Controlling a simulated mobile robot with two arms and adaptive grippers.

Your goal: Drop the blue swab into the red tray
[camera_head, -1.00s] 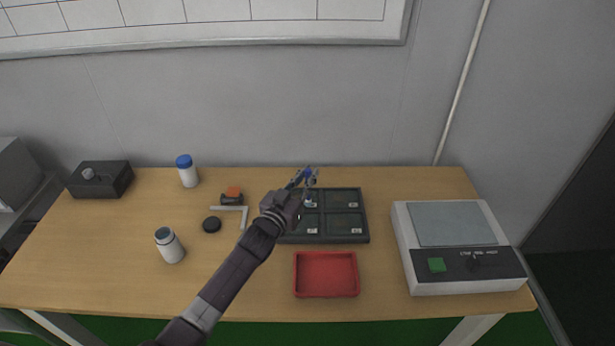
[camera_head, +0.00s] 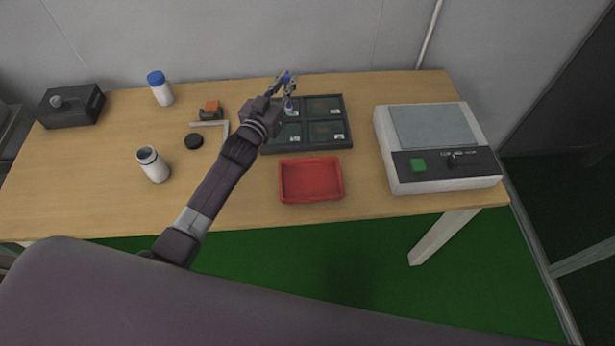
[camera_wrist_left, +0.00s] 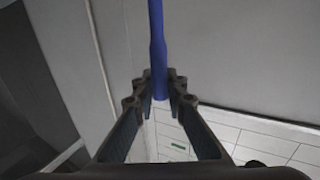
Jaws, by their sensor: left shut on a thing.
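The red tray (camera_head: 311,198) lies near the table's front edge and looks empty. My left gripper (camera_head: 286,83) is above the back left of the black compartment tray, away from the red tray. In the left wrist view its fingers (camera_wrist_left: 160,100) are shut on the lower end of the blue swab (camera_wrist_left: 157,40), a thin blue stick. In the head view the swab is too small to make out clearly against the gripper. My right gripper is not in view.
The black compartment tray (camera_head: 345,150) sits directly behind the red tray. A white scale (camera_head: 393,178) stands at right. A blue-capped bottle (camera_head: 163,94), another white bottle (camera_head: 154,170), a black cap (camera_head: 194,142) and a black box (camera_head: 72,108) are at left.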

